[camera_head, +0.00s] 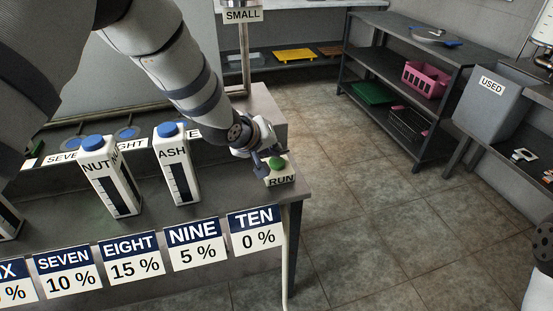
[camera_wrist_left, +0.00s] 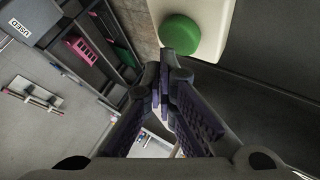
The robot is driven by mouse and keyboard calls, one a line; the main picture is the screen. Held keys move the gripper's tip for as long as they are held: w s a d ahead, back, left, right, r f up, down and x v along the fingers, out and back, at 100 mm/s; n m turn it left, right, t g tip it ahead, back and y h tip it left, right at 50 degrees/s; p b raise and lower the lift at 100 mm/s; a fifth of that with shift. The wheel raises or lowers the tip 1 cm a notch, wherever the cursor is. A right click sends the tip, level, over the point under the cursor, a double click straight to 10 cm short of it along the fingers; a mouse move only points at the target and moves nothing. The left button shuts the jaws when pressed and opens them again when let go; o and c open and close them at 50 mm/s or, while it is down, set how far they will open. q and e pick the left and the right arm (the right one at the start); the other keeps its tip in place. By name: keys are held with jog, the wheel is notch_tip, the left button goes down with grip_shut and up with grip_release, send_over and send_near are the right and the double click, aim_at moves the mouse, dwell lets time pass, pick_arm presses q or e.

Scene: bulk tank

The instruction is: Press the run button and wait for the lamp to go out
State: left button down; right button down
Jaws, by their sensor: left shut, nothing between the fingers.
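The green run button (camera_head: 277,163) sits on top of a small pale box labelled RUN (camera_head: 281,180) at the right end of the bench. My left gripper (camera_head: 258,168) is just left of the button, with its fingers closed and empty. In the left wrist view the green button (camera_wrist_left: 180,35) is on its white box (camera_wrist_left: 218,22), just beyond the shut fingertips (camera_wrist_left: 166,72). A small gap seems to show, but I cannot tell for sure whether they touch. I cannot make out a lamp. My right gripper is not in view.
Tall cartons marked NUT (camera_head: 121,185) and ASH (camera_head: 177,165) stand on the bench left of the gripper. Percentage cards (camera_head: 196,244) line its front edge. A dark shelf (camera_head: 385,95) and a grey USED bin (camera_head: 488,105) stand at right. The floor between is clear.

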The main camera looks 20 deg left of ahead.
aim_at(274, 160)
pick_arm(q)
jog(key=shift+r, duration=0.3)
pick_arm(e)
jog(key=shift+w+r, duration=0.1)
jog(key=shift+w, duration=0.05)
